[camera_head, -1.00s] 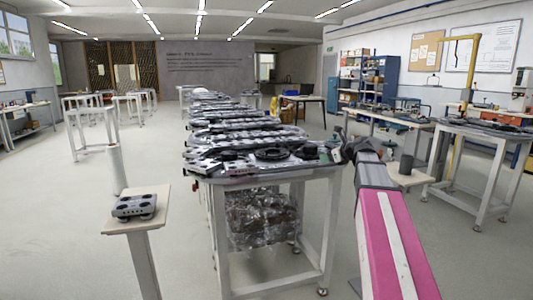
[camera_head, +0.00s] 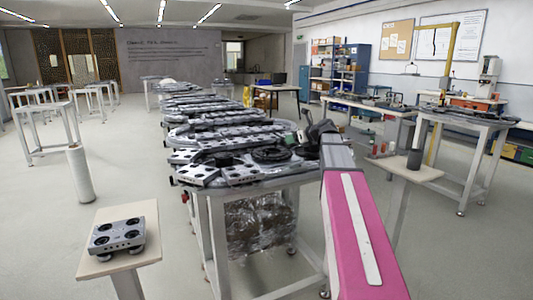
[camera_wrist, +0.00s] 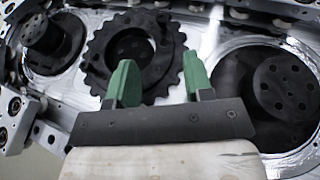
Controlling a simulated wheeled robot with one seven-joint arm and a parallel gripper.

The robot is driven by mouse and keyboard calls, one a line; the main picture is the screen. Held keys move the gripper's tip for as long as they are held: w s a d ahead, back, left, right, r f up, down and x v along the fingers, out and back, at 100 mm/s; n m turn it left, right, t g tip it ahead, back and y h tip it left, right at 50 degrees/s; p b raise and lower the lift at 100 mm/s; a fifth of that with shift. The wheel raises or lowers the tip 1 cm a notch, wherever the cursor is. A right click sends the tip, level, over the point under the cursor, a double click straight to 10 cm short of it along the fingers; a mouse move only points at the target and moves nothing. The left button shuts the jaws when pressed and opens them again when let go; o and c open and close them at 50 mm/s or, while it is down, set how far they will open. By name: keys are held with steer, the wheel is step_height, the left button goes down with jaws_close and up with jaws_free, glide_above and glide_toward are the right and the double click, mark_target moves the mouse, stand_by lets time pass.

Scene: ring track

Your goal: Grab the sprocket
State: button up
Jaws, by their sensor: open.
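The sprocket is a black toothed ring (camera_wrist: 104,47) in the wrist view, lying around a dark round hub on the metal track table. In the head view it is the dark disc (camera_head: 271,155) on the near end of the table. My gripper (camera_wrist: 158,82) has two green fingers spread apart with nothing between them. The fingers overlap the sprocket's lower right part in the wrist view; I cannot tell whether they touch it. In the head view my gripper (camera_head: 312,128) is at the right of the sprocket, small and partly hidden by my arm.
A black hub (camera_wrist: 285,88) with holes stands right of the sprocket, another (camera_wrist: 52,42) to its left. A grey perforated block (camera_head: 116,236) sits on a small stand at left. A dark cylinder (camera_head: 414,160) stands on a stand at right.

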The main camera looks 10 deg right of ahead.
mark_target(278, 147)
steer(key=x, duration=1)
steer(key=shift+w+d, duration=0.1)
steer(key=shift+w, duration=0.05)
jaws_close()
